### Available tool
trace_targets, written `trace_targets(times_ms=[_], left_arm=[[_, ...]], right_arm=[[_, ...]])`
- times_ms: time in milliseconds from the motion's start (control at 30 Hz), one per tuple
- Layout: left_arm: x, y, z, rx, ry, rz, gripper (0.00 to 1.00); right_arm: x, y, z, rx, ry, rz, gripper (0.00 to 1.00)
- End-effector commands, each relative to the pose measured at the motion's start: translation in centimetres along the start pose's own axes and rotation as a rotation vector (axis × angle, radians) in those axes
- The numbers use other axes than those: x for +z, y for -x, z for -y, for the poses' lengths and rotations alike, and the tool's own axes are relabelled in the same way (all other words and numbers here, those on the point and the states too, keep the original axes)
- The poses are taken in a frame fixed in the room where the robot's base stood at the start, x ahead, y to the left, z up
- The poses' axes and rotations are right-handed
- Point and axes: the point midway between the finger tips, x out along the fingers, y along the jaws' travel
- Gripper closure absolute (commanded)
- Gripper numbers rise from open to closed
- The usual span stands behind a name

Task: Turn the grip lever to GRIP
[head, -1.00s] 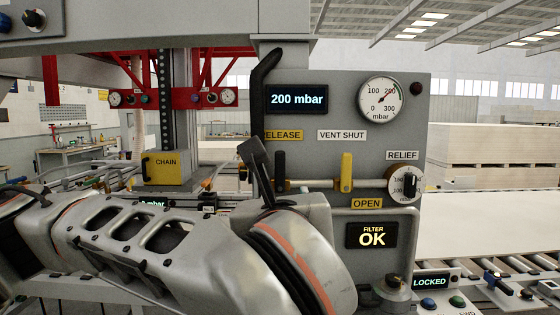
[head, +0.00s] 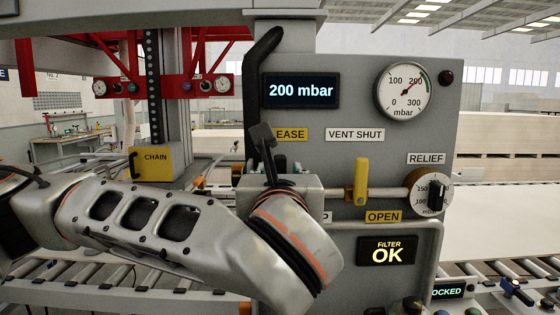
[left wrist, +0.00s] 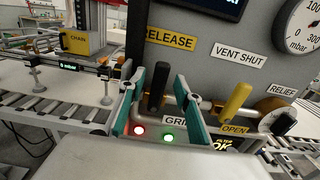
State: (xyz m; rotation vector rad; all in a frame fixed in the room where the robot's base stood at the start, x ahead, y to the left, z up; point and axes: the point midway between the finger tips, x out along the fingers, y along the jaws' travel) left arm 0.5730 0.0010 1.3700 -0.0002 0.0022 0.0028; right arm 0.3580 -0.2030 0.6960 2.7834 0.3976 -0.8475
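The black grip lever (left wrist: 158,86) stands upright on the grey panel, with its tip toward the RELEASE label (left wrist: 170,39). The GRIP label (left wrist: 174,120) is below it, partly hidden by the right finger. In the left wrist view my left gripper (left wrist: 160,103) is open, with one teal finger on each side of the lever. I see gaps, and no clear contact. In the head view my left gripper (head: 266,160) is in front of the panel and hides most of the lever and the GRIP label. My right gripper is not in view.
A yellow vent lever (head: 360,181) stands upright just right of the grip lever, between VENT SHUT and OPEN. A relief knob (head: 428,191) is farther right. The display (head: 301,91) reads 200 mbar; the filter display (head: 387,250) reads OK. A yellow chain box (head: 152,163) is at left.

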Motion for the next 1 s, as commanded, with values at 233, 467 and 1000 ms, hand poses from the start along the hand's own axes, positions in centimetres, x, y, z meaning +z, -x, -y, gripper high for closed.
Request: trace_targets(times_ms=[233, 467, 1000], left_arm=[[0.1, -2.6, 0.0, 0.000, 0.001, 0.001, 0.67], [0.0, -3.2, 0.1, -0.002, -0.001, 0.001, 0.67], [0.0, -3.2, 0.1, -0.002, -0.003, 0.001, 1.00]], right_arm=[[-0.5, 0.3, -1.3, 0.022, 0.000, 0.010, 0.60], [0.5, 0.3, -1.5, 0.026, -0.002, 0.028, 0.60], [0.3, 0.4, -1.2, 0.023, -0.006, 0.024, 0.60]])
